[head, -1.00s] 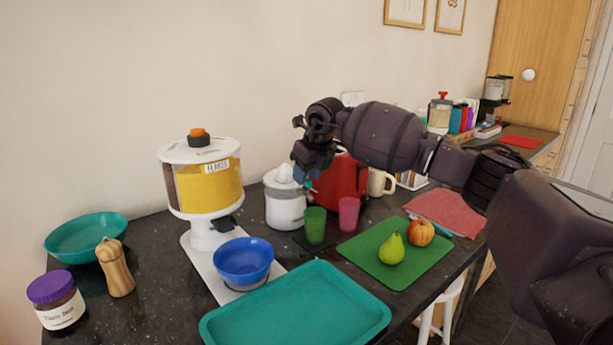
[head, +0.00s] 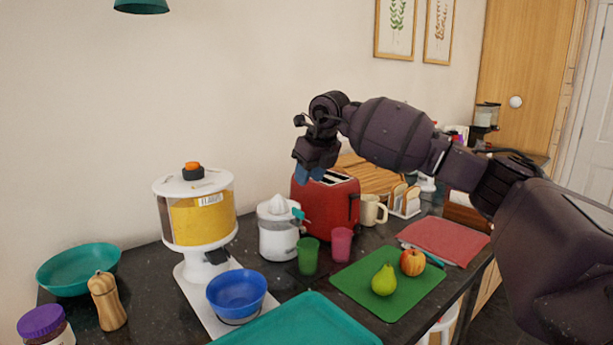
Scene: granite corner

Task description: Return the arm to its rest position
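My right arm reaches in from the right edge of the head view, over the counter. Its gripper (head: 310,174) hangs above the left part of the red toaster (head: 333,207), with blue at the fingertips. The fingers are small and seen partly from the side, so their opening cannot be told. No held object shows at them. My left arm and gripper are not in view.
Below stand a white juicer (head: 279,236), green cup (head: 308,256), pink cup (head: 341,244) and cream mug (head: 372,209). A flakes dispenser (head: 196,212) and blue bowl (head: 236,294) are left. A green board (head: 407,293) with pear and apple lies in front.

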